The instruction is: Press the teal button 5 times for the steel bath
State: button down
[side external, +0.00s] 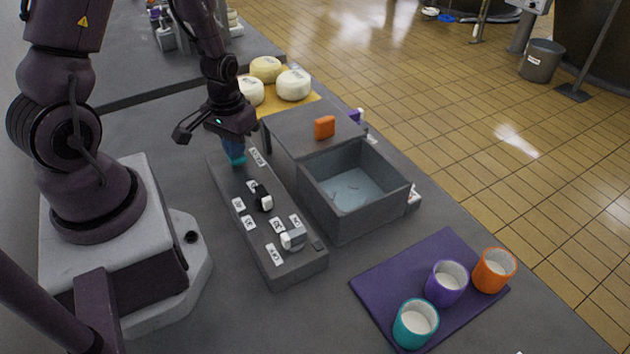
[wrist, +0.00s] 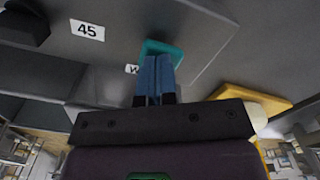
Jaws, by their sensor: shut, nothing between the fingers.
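The teal button (side external: 238,161) is at the far end of the grey control panel (side external: 270,268), and it also shows in the wrist view (wrist: 172,48). My gripper (side external: 233,150) points down over it with its blue fingers together and empty. In the wrist view the fingertips (wrist: 157,58) overlap the teal button and hide part of it. They are at or just above its top; I cannot tell whether it is pressed in. The steel bath (side external: 345,222) is an open grey box right of the panel, with pale blue water inside.
The panel carries a black knob (side external: 264,198), a pale knob (side external: 294,238) and several white labels. An orange block (side external: 324,127) sits on the grey surface behind the bath. Cheeses (side external: 293,85) stand behind. Teal (side external: 415,324), purple (side external: 446,283) and orange (side external: 494,270) cups stand on a purple mat (side external: 385,275).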

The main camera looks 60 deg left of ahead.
jog(key=shift+f, duration=0.45)
jog(key=shift+r, duration=2)
jog(key=shift+f, duration=0.15)
jog(key=shift+f, duration=1.85)
jog(key=shift+r, duration=2)
